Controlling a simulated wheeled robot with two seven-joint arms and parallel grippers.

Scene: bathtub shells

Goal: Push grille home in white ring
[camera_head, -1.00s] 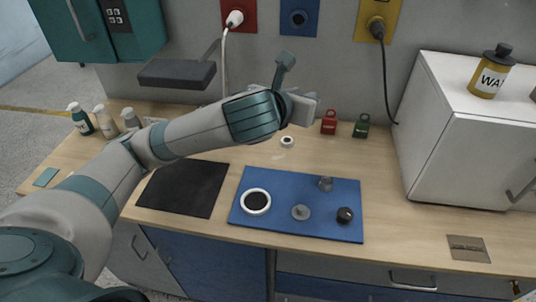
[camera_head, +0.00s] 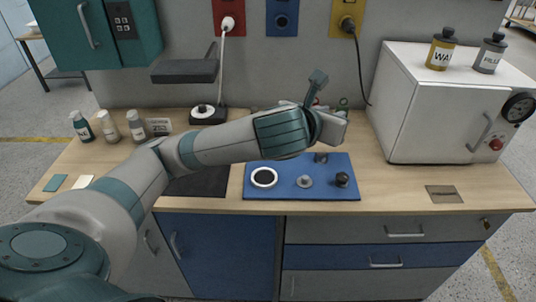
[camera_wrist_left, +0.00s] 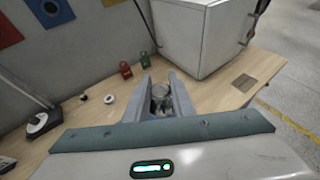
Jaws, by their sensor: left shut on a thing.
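A white ring (camera_head: 264,177) with a dark centre lies on the left part of a blue mat (camera_head: 290,192). A small grey disc with a raised middle (camera_head: 305,181) lies to its right; I cannot tell whether this is the grille. My left gripper (camera_head: 335,125) is above the mat's back right part. In the left wrist view its fingers (camera_wrist_left: 164,88) are shut on a grey rounded piece (camera_wrist_left: 158,98), whose form is partly hidden. My right gripper is out of view.
A dark knob (camera_head: 342,180) and a small metal piece (camera_head: 321,157) stand on the mat. A white cabinet (camera_head: 425,120) stands at right. The wooden front edge is clear.

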